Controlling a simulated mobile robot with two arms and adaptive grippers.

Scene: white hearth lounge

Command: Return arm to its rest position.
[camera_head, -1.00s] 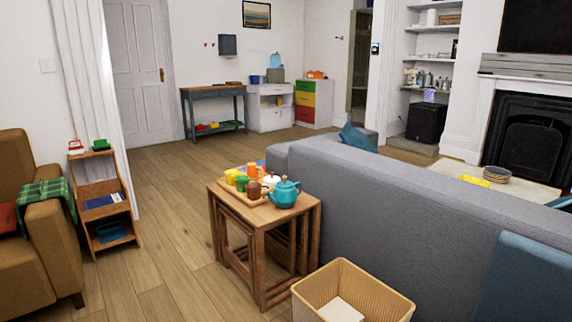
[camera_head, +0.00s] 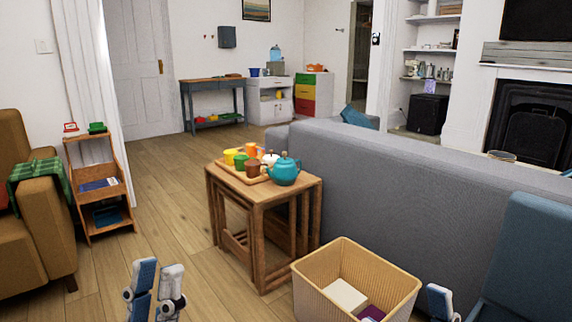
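My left gripper (camera_head: 156,286) shows at the bottom left, its two blue-and-white fingers pointing up with a gap between them. It is empty and appears over the bare floor, left of the wooden nesting tables. My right gripper (camera_head: 441,302) shows only as a small blue-and-white part at the bottom edge, just right of the tan basket (camera_head: 322,300). Whether it is open or shut is hidden. Most of both arms is out of view.
The nesting tables (camera_head: 256,200) hold a tray with cups and a teal teapot (camera_head: 284,170). The basket holds a white item and a purple item. A grey sofa (camera_head: 400,185) fills the right. A small shelf (camera_head: 98,190) and a brown armchair (camera_head: 40,240) stand left. Wood floor lies clear between.

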